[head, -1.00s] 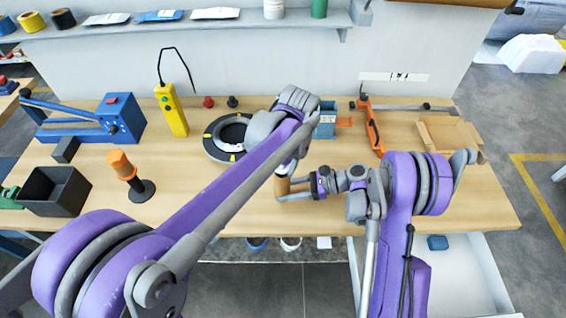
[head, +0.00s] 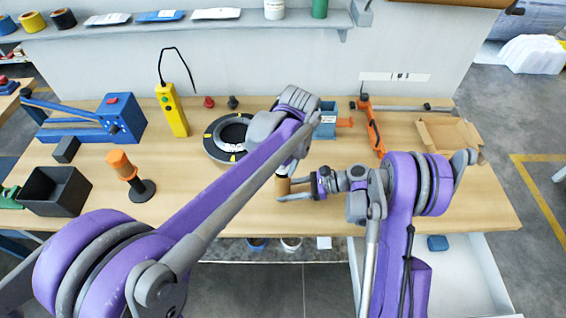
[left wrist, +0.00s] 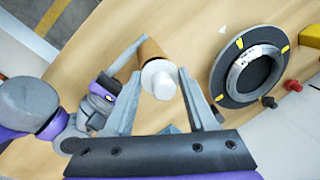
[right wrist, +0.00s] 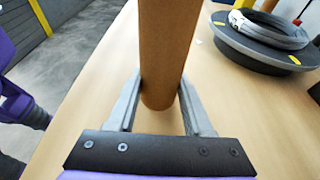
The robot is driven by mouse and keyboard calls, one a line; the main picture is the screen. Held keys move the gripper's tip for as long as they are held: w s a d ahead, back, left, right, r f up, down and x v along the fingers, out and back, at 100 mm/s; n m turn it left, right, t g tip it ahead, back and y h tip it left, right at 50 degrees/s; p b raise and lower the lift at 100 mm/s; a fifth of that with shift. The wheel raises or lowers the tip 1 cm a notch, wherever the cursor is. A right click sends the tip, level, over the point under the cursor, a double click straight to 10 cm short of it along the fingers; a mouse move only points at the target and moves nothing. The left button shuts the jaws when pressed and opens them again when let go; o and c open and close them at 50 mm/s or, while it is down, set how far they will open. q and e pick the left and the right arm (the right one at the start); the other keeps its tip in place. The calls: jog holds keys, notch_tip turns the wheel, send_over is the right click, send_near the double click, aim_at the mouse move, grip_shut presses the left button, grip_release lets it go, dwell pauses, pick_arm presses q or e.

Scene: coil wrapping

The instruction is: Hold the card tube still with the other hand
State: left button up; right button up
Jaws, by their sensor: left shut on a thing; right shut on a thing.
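The brown card tube (head: 283,187) is mostly hidden by my arms in the head view. In the right wrist view it (right wrist: 166,45) stands between the fingers of my right gripper (right wrist: 160,92), which is shut on it. In the left wrist view a white end piece (left wrist: 158,78) shows on the tube (left wrist: 149,50). My left gripper (left wrist: 160,78) is shut on this white piece, with one finger on each side. The grey coil (left wrist: 250,68) lies on a black disc with yellow marks, beside the tube and apart from both grippers.
A yellow pendant (head: 172,110), an orange-topped post (head: 126,170) and a black bin (head: 54,190) are on the left of the bench. An orange tool (head: 372,127) and a cardboard tray (head: 446,134) are on the right.

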pick_arm(q)
jog(key=shift+f, duration=0.3)
jog(key=shift+r, duration=0.3)
jog(key=shift+s+d, duration=0.1)
dwell(0.6)
jog(key=shift+f, duration=1.05)
dwell(0.8)
jog(key=o, duration=1.4)
jog(key=r, duration=0.4)
jog(key=d+r, duration=0.1)
jog(key=r, duration=0.3)
jog(key=s+r, duration=0.1)
jog(key=r, duration=0.2)
jog(key=shift+d+r, duration=0.35)
jog(key=shift+r, duration=0.05)
